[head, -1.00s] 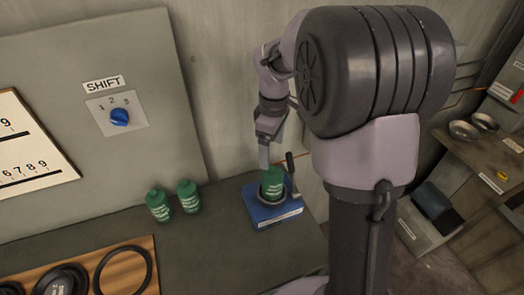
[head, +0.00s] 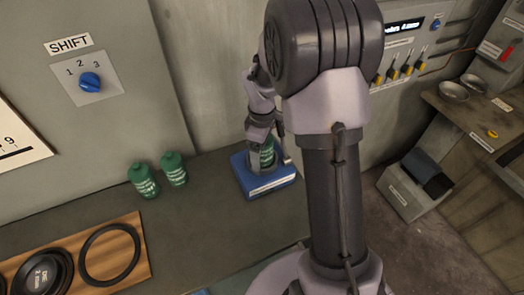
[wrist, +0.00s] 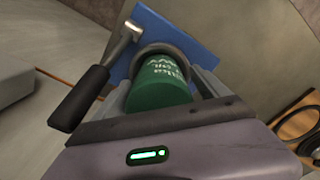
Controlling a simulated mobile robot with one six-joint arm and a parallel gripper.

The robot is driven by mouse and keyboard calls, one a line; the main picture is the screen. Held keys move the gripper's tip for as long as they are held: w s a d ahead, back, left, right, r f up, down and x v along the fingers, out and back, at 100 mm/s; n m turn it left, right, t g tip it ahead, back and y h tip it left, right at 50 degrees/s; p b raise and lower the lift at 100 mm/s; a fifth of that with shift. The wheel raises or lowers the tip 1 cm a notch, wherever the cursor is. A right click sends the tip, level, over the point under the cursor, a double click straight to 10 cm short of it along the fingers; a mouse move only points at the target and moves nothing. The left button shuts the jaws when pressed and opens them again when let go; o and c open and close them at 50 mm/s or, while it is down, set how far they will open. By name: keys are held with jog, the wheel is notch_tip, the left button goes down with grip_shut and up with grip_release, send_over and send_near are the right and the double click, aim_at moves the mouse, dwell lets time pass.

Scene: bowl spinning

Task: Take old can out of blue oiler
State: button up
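A green can (head: 267,152) with white lettering stands in the dark round holder of the blue oiler (head: 275,184) on the bench. The can (wrist: 160,83) and the oiler (wrist: 190,38) also show in the wrist view. The oiler's black-handled lever (wrist: 82,98) sticks out at its left there. My gripper (wrist: 163,90) is at the can, with one finger on each side of it. The fingers are apart; whether they touch the can is hard to tell. In the head view my gripper (head: 262,160) partly hides the can.
Two more green cans, one left (head: 143,179) and one right (head: 174,168), stand on the bench left of the oiler. A wooden board (head: 130,222) with black rings lies at the front left. A wall panel with a blue knob (head: 90,82) stands behind. Metal bowls (head: 453,90) sit on a right shelf.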

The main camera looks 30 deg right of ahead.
grip_shut()
jog(key=shift+r, duration=0.15)
